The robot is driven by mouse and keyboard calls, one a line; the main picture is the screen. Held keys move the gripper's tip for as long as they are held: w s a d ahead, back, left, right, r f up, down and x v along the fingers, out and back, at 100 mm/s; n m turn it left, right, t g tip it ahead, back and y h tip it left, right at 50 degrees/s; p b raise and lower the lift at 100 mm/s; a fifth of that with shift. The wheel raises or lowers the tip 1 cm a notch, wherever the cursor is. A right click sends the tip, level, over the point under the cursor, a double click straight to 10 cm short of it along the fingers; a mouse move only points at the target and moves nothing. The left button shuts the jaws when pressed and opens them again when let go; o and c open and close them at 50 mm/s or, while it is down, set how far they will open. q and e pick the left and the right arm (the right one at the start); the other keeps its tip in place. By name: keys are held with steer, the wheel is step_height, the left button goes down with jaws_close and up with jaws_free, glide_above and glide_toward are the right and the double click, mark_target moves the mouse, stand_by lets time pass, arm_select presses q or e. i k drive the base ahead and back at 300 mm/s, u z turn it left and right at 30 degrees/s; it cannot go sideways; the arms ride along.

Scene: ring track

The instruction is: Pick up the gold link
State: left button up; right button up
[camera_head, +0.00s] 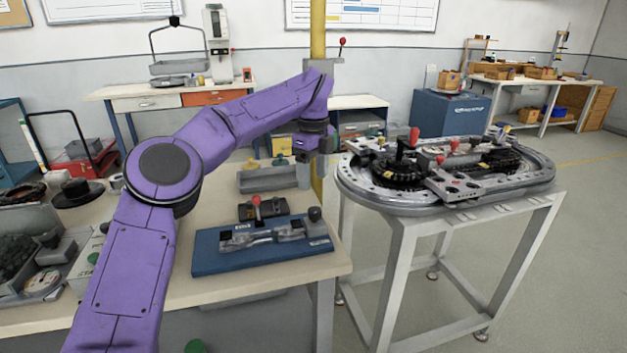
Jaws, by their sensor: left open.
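My left arm comes in from the lower left, and its purple links bend over the near workbench (325,265). My left gripper (306,155) is at the end of this arm, pointing down near the bench's right edge, in front of the yellow post. It is small in the view; its jaws are open and I see nothing held in them. A grey tray (268,183) is on the bench just below and left of it. I cannot make out the gold link for certain. My right gripper is not in view.
A blue fixture plate (208,262) with a red-knobbed clamp lies on the near bench. Bins and parts crowd the bench's left side. The oval ring track (540,176) stands on a grey frame to the right. A yellow post (318,30) rises behind the gripper. Right floor is clear.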

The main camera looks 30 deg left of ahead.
mark_target(249, 205)
steer(key=k, duration=1)
